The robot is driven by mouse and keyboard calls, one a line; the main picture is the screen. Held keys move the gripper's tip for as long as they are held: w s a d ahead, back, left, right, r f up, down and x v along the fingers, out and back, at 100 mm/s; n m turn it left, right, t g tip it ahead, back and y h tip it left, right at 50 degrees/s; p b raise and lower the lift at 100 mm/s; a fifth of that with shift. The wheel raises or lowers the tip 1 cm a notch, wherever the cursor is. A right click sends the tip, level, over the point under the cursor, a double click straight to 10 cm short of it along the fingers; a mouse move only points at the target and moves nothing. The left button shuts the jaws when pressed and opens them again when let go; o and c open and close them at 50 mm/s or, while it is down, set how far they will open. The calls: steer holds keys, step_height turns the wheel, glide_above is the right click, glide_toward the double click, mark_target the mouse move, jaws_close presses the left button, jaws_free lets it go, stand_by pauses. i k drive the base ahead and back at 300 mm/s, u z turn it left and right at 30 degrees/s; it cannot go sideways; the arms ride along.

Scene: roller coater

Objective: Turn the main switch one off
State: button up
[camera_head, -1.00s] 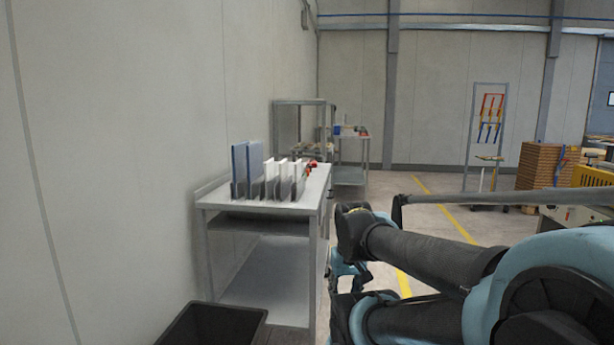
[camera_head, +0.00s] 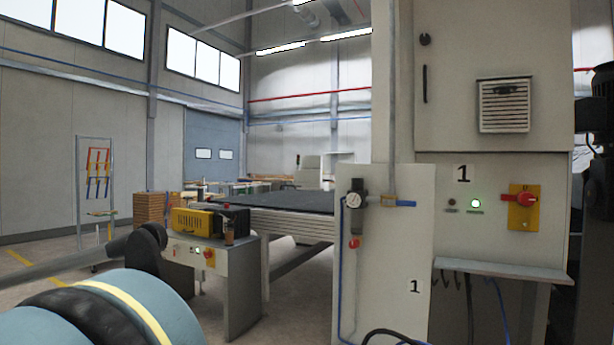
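The main switch one (camera_head: 524,200) is a red rotary knob on a yellow plate, on the light grey cabinet (camera_head: 450,237) at the right. The knob's handle lies roughly horizontal. A green lamp (camera_head: 476,203) beside it is lit, and a black "1" is printed above. My gripper is not in view; only part of my blue and black arm shows at the lower left, well apart from the switch.
A grey shelf (camera_head: 500,271) juts out below the switch. A lower panel (camera_head: 384,290) with a gauge and blue valve stands left of it. A conveyor (camera_head: 290,199) and a small control box (camera_head: 234,270) with another red knob stand further left.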

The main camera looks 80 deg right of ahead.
mark_target(523, 198)
steer(key=k, duration=1.65)
steer(key=z, duration=1.3)
steer(key=k, duration=0.75)
steer(key=z, duration=1.9)
steer(key=i, duration=0.25)
steer(key=u, duration=0.15)
